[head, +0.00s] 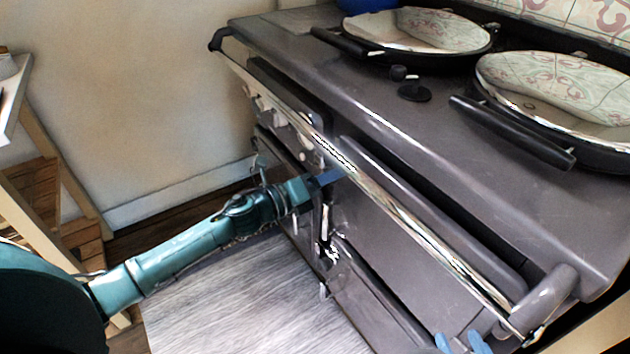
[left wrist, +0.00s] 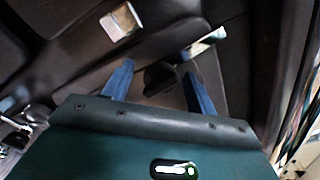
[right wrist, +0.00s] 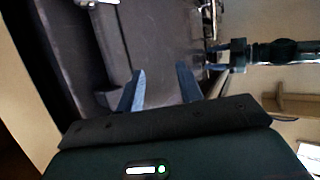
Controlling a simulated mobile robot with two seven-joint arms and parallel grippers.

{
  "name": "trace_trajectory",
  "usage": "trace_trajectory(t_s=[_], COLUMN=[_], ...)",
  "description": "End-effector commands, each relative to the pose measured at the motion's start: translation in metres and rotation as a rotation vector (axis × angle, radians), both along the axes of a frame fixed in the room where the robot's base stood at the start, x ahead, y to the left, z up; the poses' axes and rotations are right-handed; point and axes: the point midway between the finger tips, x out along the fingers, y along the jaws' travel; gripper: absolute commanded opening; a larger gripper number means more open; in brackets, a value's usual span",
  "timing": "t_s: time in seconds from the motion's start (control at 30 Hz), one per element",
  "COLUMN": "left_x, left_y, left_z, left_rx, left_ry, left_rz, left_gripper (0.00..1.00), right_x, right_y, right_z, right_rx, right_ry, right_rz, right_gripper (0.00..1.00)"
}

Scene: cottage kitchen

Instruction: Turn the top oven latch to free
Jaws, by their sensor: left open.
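My left gripper (head: 328,178) reaches in from the left to the front of the grey range oven (head: 400,230), just below the chrome rail. In the left wrist view my left gripper (left wrist: 157,75) is open. A dark, knob-like piece (left wrist: 160,78), probably the top oven latch, lies between its fingers; I cannot tell whether they touch it. In the head view the gripper covers that spot. My right gripper (head: 463,343) is at the bottom edge of the head view. The right wrist view shows my right gripper (right wrist: 161,85) open and empty, facing the oven front.
A chrome rail (head: 390,205) runs along the oven front, close above my left gripper. Two round hob lids (head: 425,30) (head: 560,85) are on top. A pale rug (head: 250,295) lies on the floor before the oven. A wooden stand (head: 45,190) is at the left.

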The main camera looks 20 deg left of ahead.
Motion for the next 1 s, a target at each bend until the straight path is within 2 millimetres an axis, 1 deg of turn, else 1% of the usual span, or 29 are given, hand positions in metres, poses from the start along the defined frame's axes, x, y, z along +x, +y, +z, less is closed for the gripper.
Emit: trace_trajectory(t_s=[0.17,0.4,0.6,0.8,1.0], left_x=[-0.018,-0.059,-0.085,-0.099,-0.102], left_y=[0.014,0.045,0.066,0.078,0.081], left_z=[-0.001,-0.002,-0.001,0.0,0.0], left_rx=[0.002,0.002,0.003,0.001,0.001], left_ry=[0.003,0.005,0.002,0.002,-0.001], left_rz=[0.0,0.002,0.002,0.002,0.001], left_gripper=[0.57,0.57,0.57,0.57,0.57], right_x=[0.0,-0.001,-0.001,-0.001,-0.001], right_y=[0.0,0.0,0.0,0.0,0.0], right_z=[0.001,0.001,0.001,0.001,0.001], right_rx=[0.001,0.003,0.003,0.003,0.004], right_ry=[-0.001,0.0,0.0,0.0,0.0], right_rz=[-0.001,-0.002,-0.002,-0.002,-0.002], right_gripper=[0.36,0.36,0.36,0.36,0.36])
